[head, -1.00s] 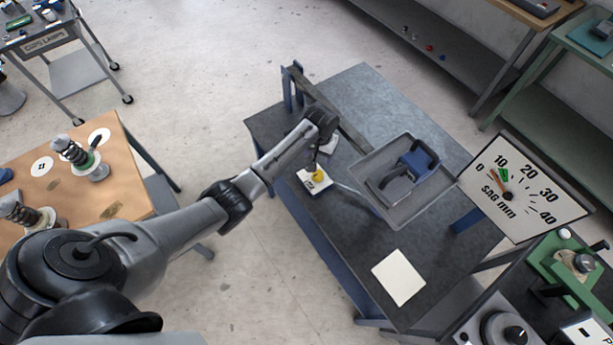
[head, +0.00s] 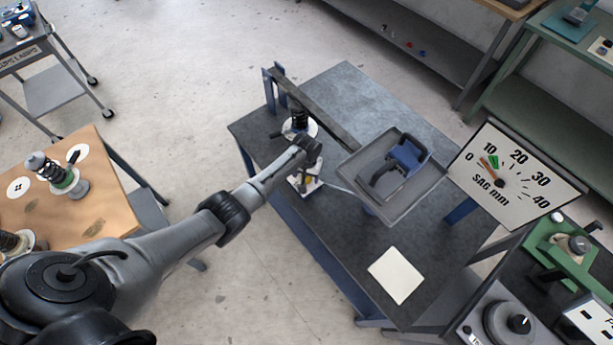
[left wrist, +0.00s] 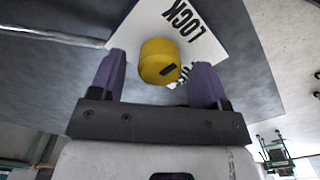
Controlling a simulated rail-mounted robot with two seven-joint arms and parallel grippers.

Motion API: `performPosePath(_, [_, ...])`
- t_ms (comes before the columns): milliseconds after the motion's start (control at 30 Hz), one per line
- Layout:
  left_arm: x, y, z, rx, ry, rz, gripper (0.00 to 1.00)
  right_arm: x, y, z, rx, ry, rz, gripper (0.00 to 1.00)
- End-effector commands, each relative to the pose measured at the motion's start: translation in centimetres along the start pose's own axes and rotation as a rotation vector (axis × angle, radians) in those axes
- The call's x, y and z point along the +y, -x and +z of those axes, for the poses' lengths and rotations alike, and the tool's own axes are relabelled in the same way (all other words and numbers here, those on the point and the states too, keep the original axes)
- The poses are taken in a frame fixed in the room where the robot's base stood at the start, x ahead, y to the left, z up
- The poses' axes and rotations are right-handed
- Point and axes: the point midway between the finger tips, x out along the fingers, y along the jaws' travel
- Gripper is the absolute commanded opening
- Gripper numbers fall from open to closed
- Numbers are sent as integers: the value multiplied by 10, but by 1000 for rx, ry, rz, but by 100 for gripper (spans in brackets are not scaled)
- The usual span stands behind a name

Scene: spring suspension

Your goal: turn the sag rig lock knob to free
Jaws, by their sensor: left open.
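The yellow lock knob (left wrist: 158,58) sits on a white label plate (left wrist: 205,42) marked LOCK; a second word is mostly hidden by the right-hand finger. A dark mark shows on the knob's face. My left gripper (left wrist: 160,82) is open, with a purple finger on each side of the knob; I cannot tell whether they touch it. In the head view, my left gripper (head: 304,172) reaches down at the sag rig's left side and largely covers the knob (head: 307,181). The sag dial (head: 520,190) has its needle near the low end. My right gripper is out of view.
A spring unit (head: 299,122) stands under the rig's beam (head: 315,108), just behind my left gripper. A grey tray (head: 362,193) holding a blue clamp-like piece (head: 407,155) is to the right. A blank sheet (head: 396,275) lies on the bench front. A wooden table (head: 120,215) stands at left.

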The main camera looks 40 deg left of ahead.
Motion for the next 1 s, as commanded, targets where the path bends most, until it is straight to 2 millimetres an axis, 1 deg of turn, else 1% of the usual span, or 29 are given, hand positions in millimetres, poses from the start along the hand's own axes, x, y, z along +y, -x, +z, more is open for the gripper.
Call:
performPosePath(100, [0, -7, 0, 1, 0, 0, 69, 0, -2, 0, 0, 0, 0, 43])
performPosePath(467, [0, -8, 0, 1, -1, 0, 69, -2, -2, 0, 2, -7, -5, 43])
performPosePath(900, [0, -8, 0, 1, 0, 0, 28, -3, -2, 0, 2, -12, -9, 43])
performPosePath(1000, [0, -8, 0, 1, 0, 0, 20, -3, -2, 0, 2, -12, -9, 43])
